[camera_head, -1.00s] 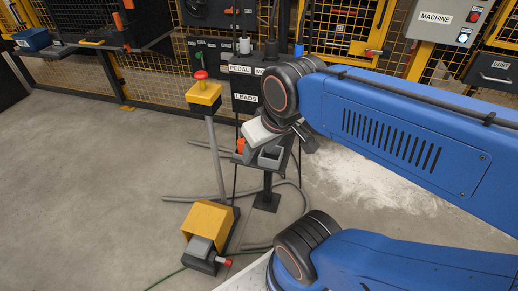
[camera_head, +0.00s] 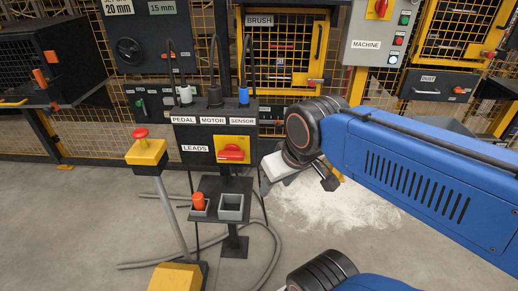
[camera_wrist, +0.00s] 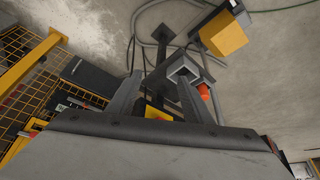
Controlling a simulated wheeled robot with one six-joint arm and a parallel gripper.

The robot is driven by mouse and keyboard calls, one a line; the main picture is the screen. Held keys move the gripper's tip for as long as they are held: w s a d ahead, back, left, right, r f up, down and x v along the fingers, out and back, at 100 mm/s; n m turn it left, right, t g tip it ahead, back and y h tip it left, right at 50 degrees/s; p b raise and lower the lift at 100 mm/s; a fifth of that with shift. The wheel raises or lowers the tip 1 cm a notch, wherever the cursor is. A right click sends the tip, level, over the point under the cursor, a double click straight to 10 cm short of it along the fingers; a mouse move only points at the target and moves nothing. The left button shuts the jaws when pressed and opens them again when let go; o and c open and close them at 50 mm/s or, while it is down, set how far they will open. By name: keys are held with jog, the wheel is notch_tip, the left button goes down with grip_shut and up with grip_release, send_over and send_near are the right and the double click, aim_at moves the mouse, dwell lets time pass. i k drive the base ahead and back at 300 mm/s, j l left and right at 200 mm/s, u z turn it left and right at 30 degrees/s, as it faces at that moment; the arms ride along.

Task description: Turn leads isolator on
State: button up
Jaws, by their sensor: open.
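The leads isolator (camera_head: 231,153) is a red rotary handle on a yellow plate, beside the LEADS label (camera_head: 194,149) on a dark box. Its handle appears to lie roughly horizontal. In the wrist view a piece of yellow (camera_wrist: 158,114), probably its plate, shows between my fingers, and the handle is hidden. My gripper (camera_wrist: 158,92) is open and empty, with its two grey fingers spread. In the head view my gripper (camera_head: 264,183) is partly hidden by my wrist, just right of and below the isolator, seemingly apart from it.
Pedal, motor and sensor plugs (camera_head: 214,97) with cables top the box. Below is a small shelf with an orange-red item (camera_head: 198,201) and a grey open holder (camera_head: 231,207). A red-topped yellow post (camera_head: 146,151) stands left. A machine panel (camera_head: 378,40) is at right.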

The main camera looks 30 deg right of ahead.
aim_at(231, 151)
jog(key=k+l+u, duration=0.15)
jog(key=l, duration=0.25)
jog(key=k+l+u, duration=0.2)
jog(key=l, duration=0.15)
jog(key=l+u, duration=0.15)
jog(key=l, duration=0.2)
jog(key=k+l+u, duration=0.2)
jog(key=l, duration=0.15)
